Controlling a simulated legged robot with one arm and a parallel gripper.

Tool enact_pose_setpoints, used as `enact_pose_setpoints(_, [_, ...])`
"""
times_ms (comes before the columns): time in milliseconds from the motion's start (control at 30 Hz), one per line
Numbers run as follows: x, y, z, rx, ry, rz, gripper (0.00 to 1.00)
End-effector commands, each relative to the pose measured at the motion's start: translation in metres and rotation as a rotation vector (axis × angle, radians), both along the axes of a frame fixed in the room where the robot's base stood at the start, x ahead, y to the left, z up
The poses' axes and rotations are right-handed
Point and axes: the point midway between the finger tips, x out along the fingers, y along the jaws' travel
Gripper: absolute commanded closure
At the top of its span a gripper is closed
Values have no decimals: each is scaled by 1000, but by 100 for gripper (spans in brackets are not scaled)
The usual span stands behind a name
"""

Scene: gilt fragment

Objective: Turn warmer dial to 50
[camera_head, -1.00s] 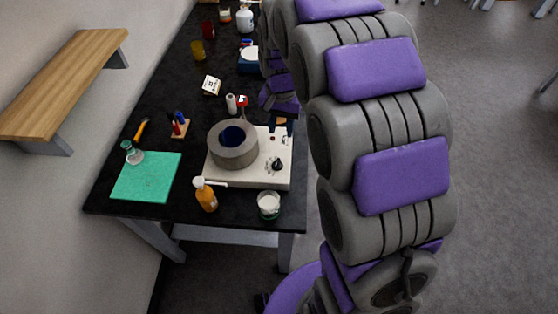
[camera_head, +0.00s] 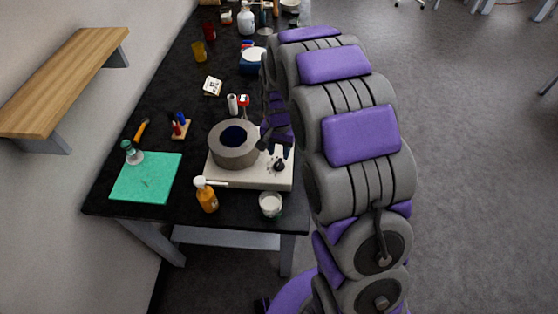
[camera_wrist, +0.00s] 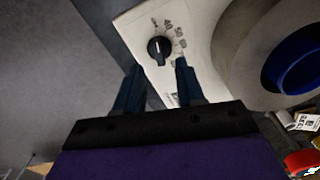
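The warmer (camera_head: 222,175) is a white box with a thick grey ring (camera_head: 234,146) with a blue inside on its top, near the front of the black table. Its black dial (camera_head: 279,165) is on the right part of the top. In the wrist view the dial (camera_wrist: 159,49) has numbers around it; 40 and 50 are legible, others are too blurred. A light mark on the knob runs vertically in the picture. My gripper (camera_wrist: 158,66) is open, with its two dark blue fingers apart. The dial lies ahead of the gap between the fingertips, which do not appear to grip it.
An orange bottle (camera_head: 206,196) and a glass jar of white stuff (camera_head: 270,205) stand in front of the warmer. A green mat (camera_head: 146,180) lies to the left.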

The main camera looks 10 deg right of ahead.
Motion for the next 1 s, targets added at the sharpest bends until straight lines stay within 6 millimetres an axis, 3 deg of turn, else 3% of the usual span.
enact_pose_setpoints(100, [-1, 0, -23, 0, 6, 1, 62])
enact_pose_setpoints(300, [0, 0, -44, 0, 0, 1, 62])
enact_pose_setpoints(700, [0, 0, -51, 0, 0, 1, 62])
enact_pose_setpoints(1000, [-1, 0, -51, 1, 1, 1, 89])
